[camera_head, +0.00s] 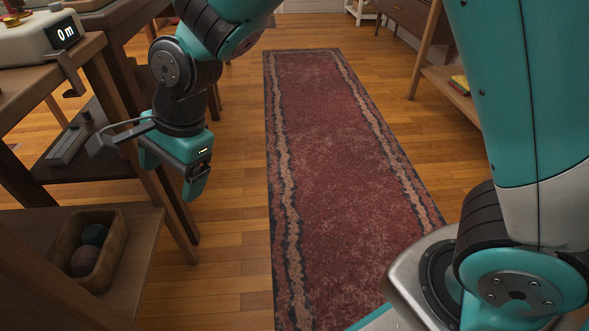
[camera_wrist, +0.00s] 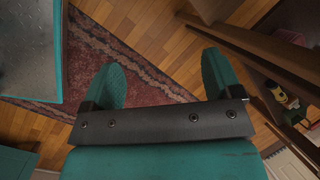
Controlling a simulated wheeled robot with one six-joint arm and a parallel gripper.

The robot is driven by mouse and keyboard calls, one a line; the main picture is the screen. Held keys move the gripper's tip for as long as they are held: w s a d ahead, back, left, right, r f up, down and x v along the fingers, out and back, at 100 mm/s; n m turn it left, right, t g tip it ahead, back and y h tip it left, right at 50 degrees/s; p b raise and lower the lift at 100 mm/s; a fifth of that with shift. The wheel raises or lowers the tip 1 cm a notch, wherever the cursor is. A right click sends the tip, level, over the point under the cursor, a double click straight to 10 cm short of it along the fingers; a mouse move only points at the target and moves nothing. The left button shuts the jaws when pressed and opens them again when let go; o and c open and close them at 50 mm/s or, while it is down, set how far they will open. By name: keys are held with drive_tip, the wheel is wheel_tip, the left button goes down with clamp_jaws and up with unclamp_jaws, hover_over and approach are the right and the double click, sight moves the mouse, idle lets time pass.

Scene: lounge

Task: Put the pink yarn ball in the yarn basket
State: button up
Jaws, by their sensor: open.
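A brown basket (camera_head: 121,243) stands on the low shelf at the lower left of the head view. Inside it are a grey-green ball (camera_head: 94,235) and a dull mauve ball (camera_head: 84,261). I cannot tell whether the mauve one is the pink yarn ball; no clearly pink ball shows elsewhere. My gripper (camera_head: 172,175) hangs open in the air, up and to the right of the basket, beside the shelf unit. In the wrist view its two teal fingers (camera_wrist: 163,68) are spread, with nothing between them but rug and floor behind.
The wooden shelf unit (camera_head: 140,270) fills the left side, its posts close to my gripper. A device with a display (camera_head: 40,40) stands on top. A red patterned rug (camera_head: 345,180) lies on open floor. In the wrist view, small coloured items (camera_wrist: 279,94) stand at the right.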

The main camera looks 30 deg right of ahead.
drive_tip(key=s+d+r+n, duration=0.4)
drive_tip(key=s+d+n, duration=0.3)
drive_tip(key=s+n, duration=0.1)
drive_tip(key=s+d+r+n+g, duration=0.1)
drive_tip(key=s+d+r+n, duration=0.3)
drive_tip(key=s+d+n, duration=0.3)
drive_tip(key=s+n, duration=0.2)
drive_tip(key=n, duration=0.1)
drive_tip(key=shift+s+n, duration=0.15)
drive_tip(key=shift+n, duration=0.15)
